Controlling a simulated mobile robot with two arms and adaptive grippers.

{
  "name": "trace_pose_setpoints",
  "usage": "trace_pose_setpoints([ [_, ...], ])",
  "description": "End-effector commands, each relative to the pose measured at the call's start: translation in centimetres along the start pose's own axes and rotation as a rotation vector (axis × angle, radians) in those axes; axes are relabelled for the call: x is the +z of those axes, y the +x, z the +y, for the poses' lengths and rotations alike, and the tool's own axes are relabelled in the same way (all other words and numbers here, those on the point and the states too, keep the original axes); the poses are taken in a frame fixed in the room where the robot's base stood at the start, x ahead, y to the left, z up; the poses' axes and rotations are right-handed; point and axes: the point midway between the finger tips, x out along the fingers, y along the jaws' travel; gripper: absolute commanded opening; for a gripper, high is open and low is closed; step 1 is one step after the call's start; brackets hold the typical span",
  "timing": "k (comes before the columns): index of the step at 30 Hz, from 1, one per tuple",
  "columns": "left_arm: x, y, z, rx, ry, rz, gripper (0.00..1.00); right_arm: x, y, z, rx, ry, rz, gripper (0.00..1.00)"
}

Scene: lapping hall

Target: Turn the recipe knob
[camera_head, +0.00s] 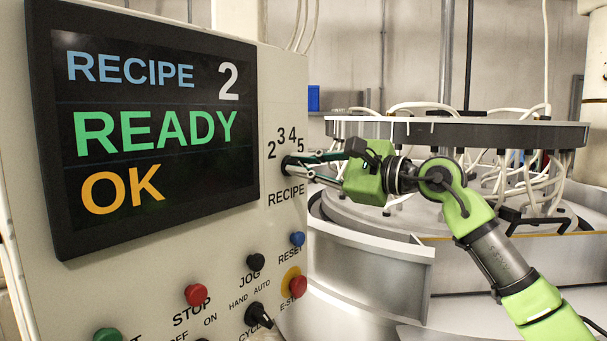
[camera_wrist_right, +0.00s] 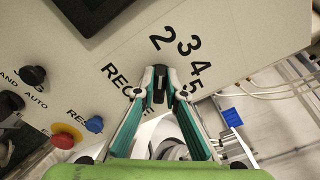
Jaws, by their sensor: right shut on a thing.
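The black recipe knob (camera_head: 286,165) sits on the pale control panel, below the numbers 2, 3, 4, 5 and above the word RECIPE. My right gripper (camera_head: 293,165) reaches it from the right, with its fingers closed on the knob. In the right wrist view the dark knob (camera_wrist_right: 158,84) shows between the fingertips of the right gripper (camera_wrist_right: 160,94). The fingertips partly hide the knob, so I cannot tell which number it points to. The display (camera_head: 150,120) reads RECIPE 2, READY, OK. My left gripper is not in view.
Below the knob are a blue RESET button (camera_head: 297,239), a red E-STOP (camera_head: 297,286), a black JOG button (camera_head: 256,262), a black switch (camera_head: 258,315) and a red STOP button (camera_head: 198,295). The large round lapping machine (camera_head: 460,134) stands behind my right arm.

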Motion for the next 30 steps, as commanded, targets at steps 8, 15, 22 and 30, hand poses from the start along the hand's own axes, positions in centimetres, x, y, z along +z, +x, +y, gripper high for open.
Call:
trace_pose_setpoints([
  [8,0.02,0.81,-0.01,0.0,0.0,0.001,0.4,-0.05,0.0,0.22,0.001,-0.103,0.0,0.0],
  [15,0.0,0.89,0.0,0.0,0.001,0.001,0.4,-0.03,0.01,0.21,0.002,-0.128,0.0,0.0],
  [22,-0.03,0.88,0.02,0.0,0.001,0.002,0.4,-0.03,0.02,0.21,0.002,-0.129,0.001,0.0],
  [30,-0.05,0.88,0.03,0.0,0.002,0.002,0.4,-0.02,0.01,0.2,0.002,-0.128,0.0,0.28],
])
